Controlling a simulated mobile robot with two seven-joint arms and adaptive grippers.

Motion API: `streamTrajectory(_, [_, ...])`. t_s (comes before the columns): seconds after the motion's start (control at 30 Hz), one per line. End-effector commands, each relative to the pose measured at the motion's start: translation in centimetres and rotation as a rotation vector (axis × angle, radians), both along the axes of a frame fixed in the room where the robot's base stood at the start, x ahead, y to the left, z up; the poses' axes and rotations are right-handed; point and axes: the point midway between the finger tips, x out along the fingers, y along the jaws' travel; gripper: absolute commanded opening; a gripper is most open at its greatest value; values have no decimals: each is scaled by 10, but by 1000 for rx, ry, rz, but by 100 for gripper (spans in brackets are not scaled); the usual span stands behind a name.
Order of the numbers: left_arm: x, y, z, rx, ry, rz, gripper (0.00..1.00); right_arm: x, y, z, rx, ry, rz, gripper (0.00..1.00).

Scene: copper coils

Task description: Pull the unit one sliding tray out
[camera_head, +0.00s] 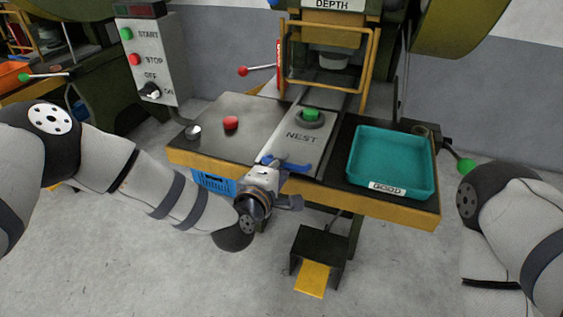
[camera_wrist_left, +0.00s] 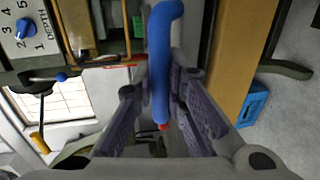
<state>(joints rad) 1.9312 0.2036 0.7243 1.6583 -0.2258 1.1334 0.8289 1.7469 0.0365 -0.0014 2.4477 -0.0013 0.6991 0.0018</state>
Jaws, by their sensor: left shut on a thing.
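The sliding tray is a grey plate marked NEST (camera_head: 290,146) in the middle of the press table. A green piece (camera_head: 311,113) sits on a dark round seat on it. A blue handle (camera_head: 294,165) is at the tray's front end; it also shows as a blue bar in the left wrist view (camera_wrist_left: 162,62). My left gripper (camera_head: 272,167) is at the handle, with its fingers on either side of the bar, shut on it. The fingers partly hide the handle. My right arm shows at the right edge, but its gripper is out of view.
A teal tray labelled GOOD (camera_head: 387,188) stands on the table's right. A red button (camera_head: 231,123) and a light knob (camera_head: 193,131) are at left. A foot pedal (camera_head: 313,276) stands on the floor below.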

Motion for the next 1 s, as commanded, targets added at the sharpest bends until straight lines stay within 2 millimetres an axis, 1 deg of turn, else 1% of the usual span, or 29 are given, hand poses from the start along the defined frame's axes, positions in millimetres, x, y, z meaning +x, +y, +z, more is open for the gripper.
streamTrajectory(0.27, [0,0,0,-1,-1,-1,0,0,0,0,0,0,0,0])
streamTrajectory(0.3, [0,0,0,-1,-1,-1,21,0,0,0,0,0,0,0])
streamTrajectory(0.37, [0,0,0,-1,-1,-1,33,0,0,0,0,0,0,0])
streamTrajectory(0.67, [-1,0,0,0,0,0,33,0,0,0,0,0,0,0])
streamTrajectory(0.77, [-12,4,2,0,1,-1,33,0,0,0,0,0,0,0])
streamTrajectory(0.87, [-36,12,8,-1,2,-1,33,0,0,0,0,0,0,0])
streamTrajectory(1.0, [-72,23,16,0,2,-2,33,0,0,0,0,0,0,0])
